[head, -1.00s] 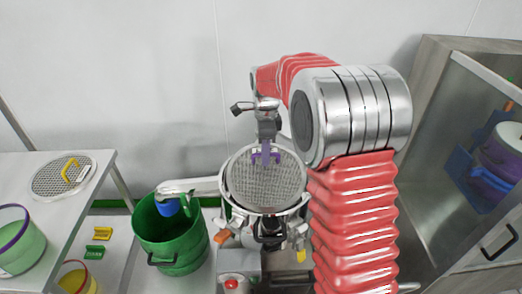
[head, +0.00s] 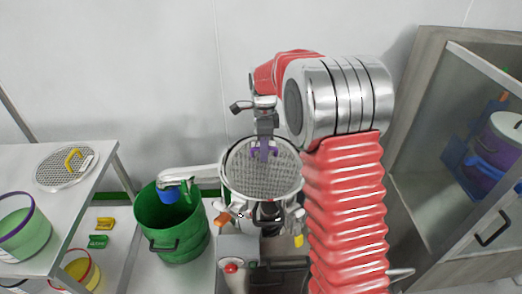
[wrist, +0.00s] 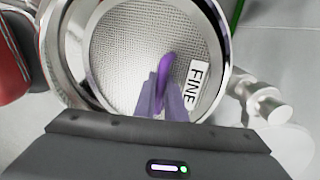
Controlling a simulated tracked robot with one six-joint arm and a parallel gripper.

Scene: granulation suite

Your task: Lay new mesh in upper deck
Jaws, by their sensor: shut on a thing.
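My gripper (head: 264,140) is shut on the purple handle (head: 263,152) of a round grey mesh screen (head: 262,180). In the wrist view the mesh (wrist: 130,50) carries a white label reading FINE (wrist: 192,88), and the purple handle (wrist: 162,75) stands between the jaws. The mesh is at the mouth of the sifter's shiny metal deck ring (head: 291,203), roughly level with its rim. I cannot tell whether it rests fully on a seat inside. A second round mesh with a yellow handle (head: 74,159) lies on the table at the left.
The table (head: 85,190) at left also holds a green tub with a purple rim (head: 25,235). A green bucket (head: 172,235) stands under the sifter's spout (head: 190,174). A cabinet (head: 425,165) with a purple drum is at right. Clamps (head: 298,222) surround the ring.

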